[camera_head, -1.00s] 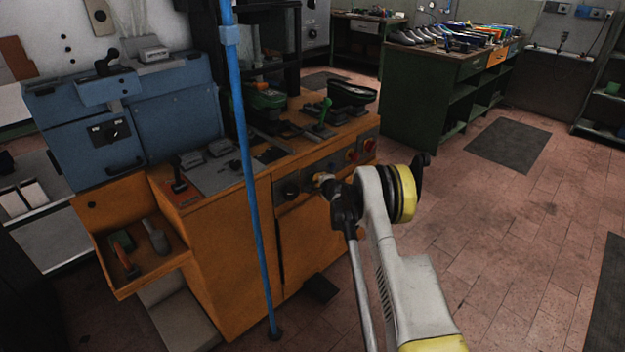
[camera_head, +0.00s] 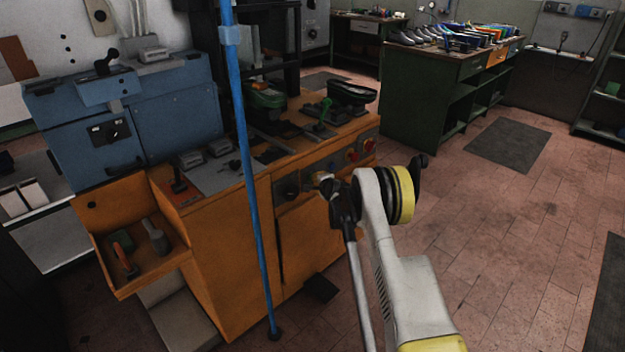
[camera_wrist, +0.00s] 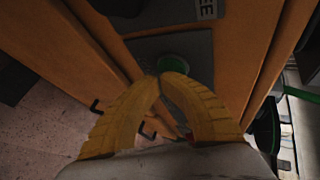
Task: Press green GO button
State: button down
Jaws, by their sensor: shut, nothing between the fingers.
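The green button (camera_wrist: 173,63) shows in the wrist view as a round green cap on a dark grey panel (camera_wrist: 150,46) of the orange machine. My gripper (camera_wrist: 161,78) has its yellow fingers together and empty. Its fingertips overlap the lower edge of the button in the picture; I cannot tell whether they touch it. In the head view my gripper (camera_head: 324,180) is at the front face of the orange machine (camera_head: 225,240), beside a dark control panel (camera_head: 292,186). The green button cannot be made out there, and my gripper and wrist cover part of that panel.
Red buttons (camera_head: 352,155) sit on the panel to the right. A green-handled lever (camera_head: 322,115) stands on the machine top. A blue pole (camera_head: 250,190) rises in front of the machine. An orange tray (camera_head: 135,265) juts out at left. The floor at right is open.

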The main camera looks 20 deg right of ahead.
jog(key=shift+s+d, duration=0.2)
jog(key=shift+s, duration=0.6)
